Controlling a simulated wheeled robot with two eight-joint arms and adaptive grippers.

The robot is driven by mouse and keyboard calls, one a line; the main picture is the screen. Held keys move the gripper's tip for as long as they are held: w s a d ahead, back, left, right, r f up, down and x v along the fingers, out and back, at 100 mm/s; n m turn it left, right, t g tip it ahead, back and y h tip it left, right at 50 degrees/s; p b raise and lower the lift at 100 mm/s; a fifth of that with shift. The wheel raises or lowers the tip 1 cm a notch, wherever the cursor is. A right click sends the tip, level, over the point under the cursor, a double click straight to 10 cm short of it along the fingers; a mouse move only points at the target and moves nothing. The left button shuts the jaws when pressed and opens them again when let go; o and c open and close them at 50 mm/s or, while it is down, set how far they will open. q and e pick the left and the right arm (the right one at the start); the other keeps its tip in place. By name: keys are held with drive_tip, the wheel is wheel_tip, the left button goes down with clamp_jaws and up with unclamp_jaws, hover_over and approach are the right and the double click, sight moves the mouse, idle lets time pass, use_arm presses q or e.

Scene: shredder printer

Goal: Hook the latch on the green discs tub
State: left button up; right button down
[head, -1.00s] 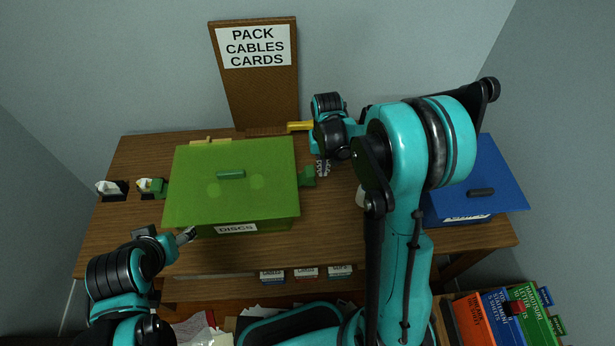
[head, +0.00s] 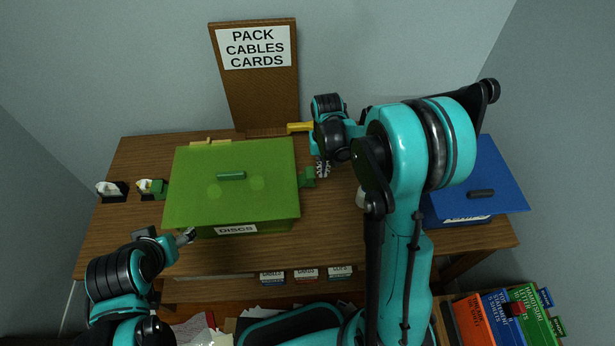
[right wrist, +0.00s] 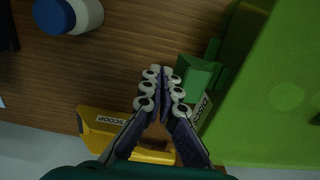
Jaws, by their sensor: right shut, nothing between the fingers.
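The green discs tub (head: 270,205) stands on the desk with its green lid (head: 200,205) on top and a "DISCS" label in front. A green latch (head: 308,177) sticks out at its right side; it also shows in the right wrist view (right wrist: 198,75). My right gripper (head: 322,172) is shut and empty, pointing down just beside the latch. In the right wrist view its fingertips (right wrist: 163,76) are close to the latch block; I cannot tell whether they touch. My left gripper (head: 187,236) is by the tub's front left corner; its finger opening is unclear.
A yellow scoop (right wrist: 150,150) lies behind my right gripper. A white bottle with a blue cap (right wrist: 55,15) stands apart from it. A blue tub (head: 478,180) is at the desk's right. Two small holders (head: 112,190) sit at the left. A board (head: 255,90) stands behind.

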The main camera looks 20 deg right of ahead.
drive_tip(key=shift+a, duration=0.1)
drive_tip(key=shift+w+a+r+p, duration=0.2)
drive_tip(key=shift+a+r+p, duration=0.35)
drive_tip(key=shift+a+r, duration=0.3)
idle(0.4)
drive_tip(key=shift+s+d+r+p, duration=0.2)
drive_tip(key=shift+d+r+p, duration=0.25)
drive_tip(key=shift+d, duration=0.3)
drive_tip(key=shift+s+d+r+p, duration=0.15)
drive_tip(key=shift+d+r+p, duration=0.05)
drive_tip(key=shift+d+r, duration=0.45)
drive_tip(key=shift+f, duration=0.1)
wheel_tip(320, 180, up, 7)
drive_tip(key=p, duration=0.5)
